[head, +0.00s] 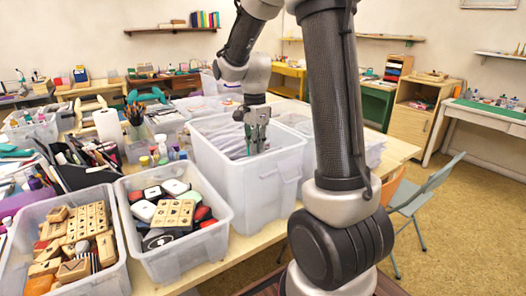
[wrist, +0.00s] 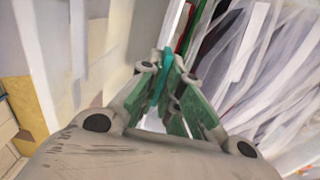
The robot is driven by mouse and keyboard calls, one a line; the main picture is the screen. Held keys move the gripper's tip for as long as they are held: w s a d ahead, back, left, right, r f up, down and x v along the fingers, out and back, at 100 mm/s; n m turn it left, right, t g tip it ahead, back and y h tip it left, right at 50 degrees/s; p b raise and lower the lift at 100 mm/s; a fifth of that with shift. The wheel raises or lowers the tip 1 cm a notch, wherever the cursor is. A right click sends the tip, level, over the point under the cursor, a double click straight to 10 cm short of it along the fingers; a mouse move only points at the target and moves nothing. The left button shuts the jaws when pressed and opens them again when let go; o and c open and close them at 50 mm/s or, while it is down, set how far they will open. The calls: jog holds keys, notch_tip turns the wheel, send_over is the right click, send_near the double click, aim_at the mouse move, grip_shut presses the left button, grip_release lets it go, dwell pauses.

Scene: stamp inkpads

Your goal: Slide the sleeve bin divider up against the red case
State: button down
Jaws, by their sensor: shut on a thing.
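My gripper (head: 256,140) reaches down into the large translucent bin (head: 240,170) of clear sleeves. In the wrist view its green-padded fingers (wrist: 166,75) are shut on a thin teal piece (wrist: 158,78), which I take to be the sleeve bin divider. Only a narrow strip of it shows between the fingers. A thin red edge (wrist: 184,30) shows just beyond the fingertips, among dark and green edges; it may be the red case. I cannot tell the gap between it and the divider. In the head view, the bin's wall and my gripper hide both.
Clear sleeves (wrist: 265,75) fill the right of the wrist view. A bin of inkpads (head: 172,225) and a bin of wooden stamps (head: 70,245) stand at the front left. Another translucent bin (head: 365,150) stands behind my arm. A chair (head: 415,200) stands at right.

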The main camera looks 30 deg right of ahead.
jog(key=shift+w, duration=0.4)
jog(key=c, duration=1.6)
grip_release()
notch_tip(320, 180, up, 12)
